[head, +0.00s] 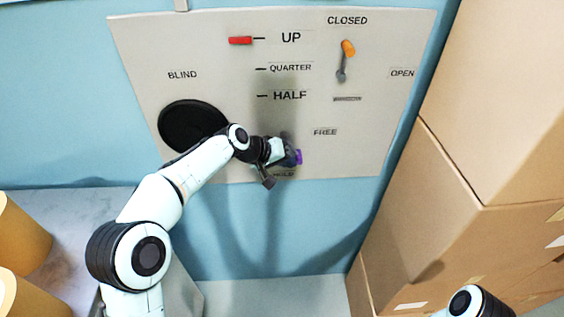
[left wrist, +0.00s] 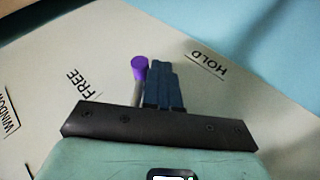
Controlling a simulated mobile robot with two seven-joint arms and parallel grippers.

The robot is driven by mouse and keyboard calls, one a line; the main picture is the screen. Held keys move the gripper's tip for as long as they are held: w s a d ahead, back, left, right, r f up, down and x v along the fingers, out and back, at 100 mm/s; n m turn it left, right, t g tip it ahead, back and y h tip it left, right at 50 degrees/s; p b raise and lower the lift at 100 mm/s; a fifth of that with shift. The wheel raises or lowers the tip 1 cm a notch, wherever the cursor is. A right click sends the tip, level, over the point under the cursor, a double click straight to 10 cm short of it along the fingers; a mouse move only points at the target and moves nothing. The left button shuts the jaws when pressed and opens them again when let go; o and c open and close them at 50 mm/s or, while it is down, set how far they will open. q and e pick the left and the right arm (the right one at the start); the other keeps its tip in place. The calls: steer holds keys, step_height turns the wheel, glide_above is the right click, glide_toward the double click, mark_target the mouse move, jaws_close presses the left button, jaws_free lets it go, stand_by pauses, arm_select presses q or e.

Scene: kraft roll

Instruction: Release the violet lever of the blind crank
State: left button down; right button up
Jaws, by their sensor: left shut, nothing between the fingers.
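The violet lever knob (head: 299,157) sits low on the pale wall panel (head: 220,60), below the FREE label (head: 325,132) and near the partly hidden HOLD label. In the left wrist view the violet knob (left wrist: 139,66) stands on a grey stem between FREE (left wrist: 82,83) and HOLD (left wrist: 208,64). My left gripper (head: 288,153) is shut and empty at the lever. In the left wrist view its dark fingers (left wrist: 163,75) lie close beside the knob, on the HOLD side; I cannot tell if they touch. The black blind disc (head: 190,127) is partly behind my left arm. My right gripper is out of view.
A red marker (head: 240,40) is at UP. Stacked cardboard boxes (head: 430,210) stand at the right. Brown rolls (head: 18,240) stand at the lower left.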

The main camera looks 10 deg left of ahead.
arm_select(q)
steer(key=shift+w+d+r+t+h+b, duration=0.15)
steer(key=shift+d+r+h+b, duration=0.15)
steer(key=shift+d, duration=0.35)
steer(key=shift+w+d+r+t+h+b, duration=0.1)
steer(key=shift+w+d+r+t+h, duration=0.1)
steer(key=shift+d+h, duration=0.3)
steer(key=shift+d, duration=0.1)
steer(key=shift+s+r, duration=0.1)
stand_by(0.7)
steer(key=v, duration=0.7)
steer(key=shift+b, duration=0.3)
steer(key=shift+r, duration=0.15)
steer(key=shift+s, duration=0.1)
